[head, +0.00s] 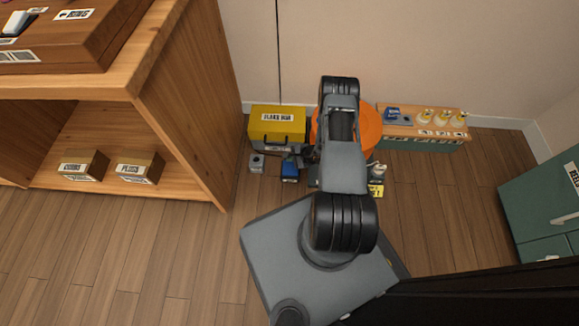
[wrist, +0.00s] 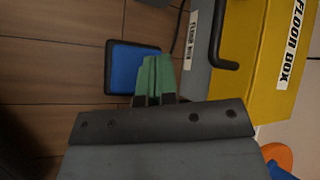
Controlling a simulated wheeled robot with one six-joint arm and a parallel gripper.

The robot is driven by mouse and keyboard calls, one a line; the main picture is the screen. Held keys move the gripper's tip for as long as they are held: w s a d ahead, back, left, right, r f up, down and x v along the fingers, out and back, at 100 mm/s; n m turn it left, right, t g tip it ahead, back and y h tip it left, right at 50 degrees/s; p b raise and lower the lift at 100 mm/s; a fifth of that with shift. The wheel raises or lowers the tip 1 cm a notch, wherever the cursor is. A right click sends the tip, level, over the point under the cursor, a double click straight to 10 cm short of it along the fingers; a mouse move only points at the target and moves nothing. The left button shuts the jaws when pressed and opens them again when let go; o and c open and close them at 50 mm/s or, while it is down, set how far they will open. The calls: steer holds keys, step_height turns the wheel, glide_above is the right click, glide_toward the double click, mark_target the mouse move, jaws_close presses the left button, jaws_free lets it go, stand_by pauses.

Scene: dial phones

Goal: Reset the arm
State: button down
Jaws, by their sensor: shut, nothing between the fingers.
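My gripper (wrist: 153,65) shows in the wrist view with its green fingers together and nothing between them. The fingertips lie over the right edge of a blue-topped dark block (wrist: 125,68), and I cannot tell whether they touch it. In the head view my arm (head: 343,165) reaches out from my grey base toward the wall, and it mostly hides the gripper. The blue block (head: 289,170) also shows there, on the floor just left of the arm.
A yellow floor box (head: 277,137) stands by the wall, close to the gripper. An orange round thing (head: 368,128) is partly behind my arm. A low bench (head: 428,132) is right of it. A wooden shelf (head: 185,110) is left, a green cabinet (head: 540,205) right. Floor between is mostly clear.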

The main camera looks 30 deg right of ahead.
stand_by(0.3)
